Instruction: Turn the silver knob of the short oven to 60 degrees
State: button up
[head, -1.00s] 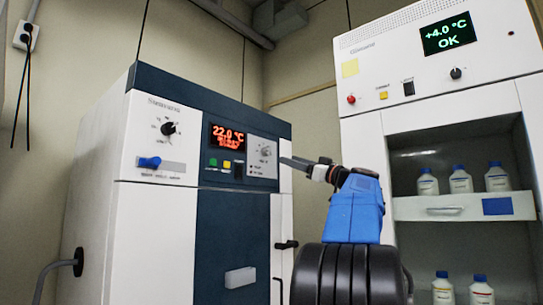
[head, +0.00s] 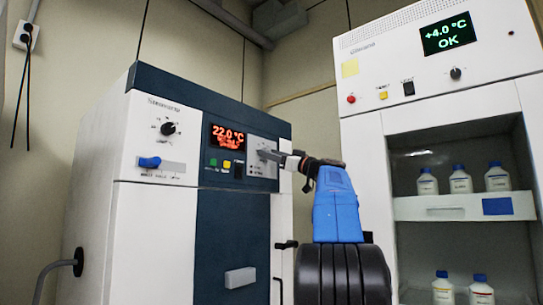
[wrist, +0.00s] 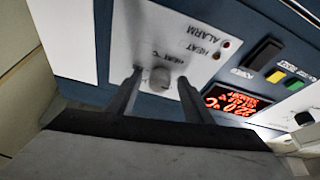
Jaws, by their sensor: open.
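The short oven (head: 160,215) stands at the left in the head view, with a red display (head: 228,136) reading 22.0 °C. Its silver knob sits on a light panel right of the display, largely hidden by my gripper in the head view. In the wrist view the silver knob (wrist: 160,77) shows between my two fingers, under a label that seems to read HEAT °C. My gripper (head: 266,156) reaches the panel from the right. In the wrist view my gripper (wrist: 159,80) is open, with a finger on each side of the knob and a visible gap to each.
A black knob (head: 168,128) and a blue lever (head: 150,162) are on the oven's left panel. Coloured buttons (head: 227,164) sit below the display. A taller white cabinet (head: 360,150) with bottles stands at the right.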

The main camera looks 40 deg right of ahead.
jog(key=c, duration=1.1)
jog(key=shift+o, duration=0.2)
jog(key=shift+m, duration=0.3)
jog(key=shift+a+r+m+g+h, duration=0.15)
jog(key=shift+m+h, duration=0.95)
jog(key=shift+m, duration=0.9)
jog(key=shift+a+f+m+g+h, duration=0.15)
jog(key=shift+m+h, duration=0.95)
jog(key=shift+m, duration=0.9)
jog(key=shift+a+r+m+h, duration=0.15)
jog(key=shift+m+h, duration=0.95)
jog(key=shift+m, duration=0.9)
jog(key=o, duration=1.1)
jog(key=shift+c, duration=0.2)
